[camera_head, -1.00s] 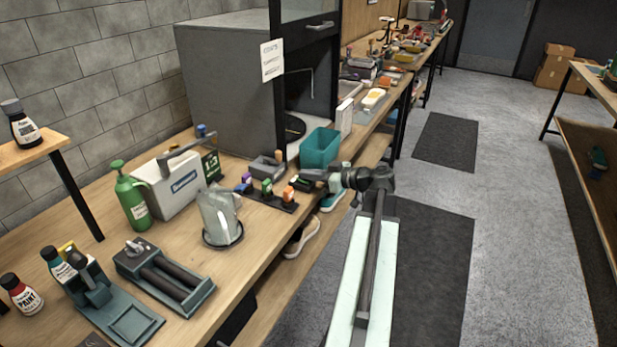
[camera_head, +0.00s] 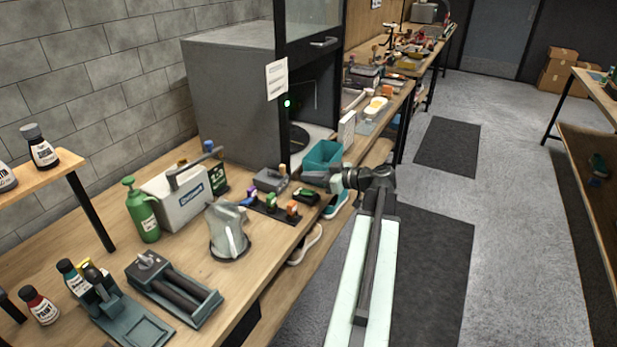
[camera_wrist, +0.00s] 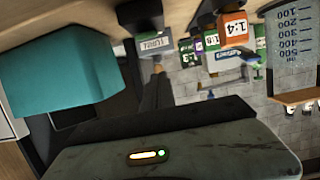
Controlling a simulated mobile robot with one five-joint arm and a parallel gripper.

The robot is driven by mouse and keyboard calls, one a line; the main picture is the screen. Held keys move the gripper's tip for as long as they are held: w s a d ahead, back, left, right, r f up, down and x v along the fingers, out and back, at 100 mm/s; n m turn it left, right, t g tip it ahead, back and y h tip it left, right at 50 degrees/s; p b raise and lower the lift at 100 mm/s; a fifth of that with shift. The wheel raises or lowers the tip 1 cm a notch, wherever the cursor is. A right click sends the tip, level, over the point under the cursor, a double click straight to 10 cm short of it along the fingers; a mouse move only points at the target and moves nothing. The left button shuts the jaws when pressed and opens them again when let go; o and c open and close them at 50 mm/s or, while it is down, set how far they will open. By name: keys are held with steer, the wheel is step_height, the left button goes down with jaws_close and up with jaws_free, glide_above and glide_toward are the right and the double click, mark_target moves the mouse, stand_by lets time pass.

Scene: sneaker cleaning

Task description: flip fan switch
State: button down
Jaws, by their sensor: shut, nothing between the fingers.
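A small grey box (camera_head: 270,180), which looks like the fan switch box, sits on the bench in front of the large grey cabinet. In the wrist view the box (camera_wrist: 152,45) has an upside-down label, and its switch lever is not clear. My gripper (camera_head: 307,178) is shut and empty, pointing left just right of the box. In the wrist view my dark fingers (camera_wrist: 157,75) point at the box; I cannot tell whether they touch it.
A teal bin (camera_head: 323,157) stands close behind my gripper. Small coloured bottles in a black rack (camera_head: 272,207) stand in front of the box. A clear jug (camera_head: 228,235) and a white case (camera_head: 180,198) are further left. The floor to the right is open, with dark mats (camera_head: 447,147).

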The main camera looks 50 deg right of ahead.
steer(key=r+p+v, duration=0.1)
steer(key=p+v, duration=0.1)
steer(key=v, duration=0.7)
steer(key=shift+w+p, duration=0.15)
steer(key=shift+p, duration=0.25)
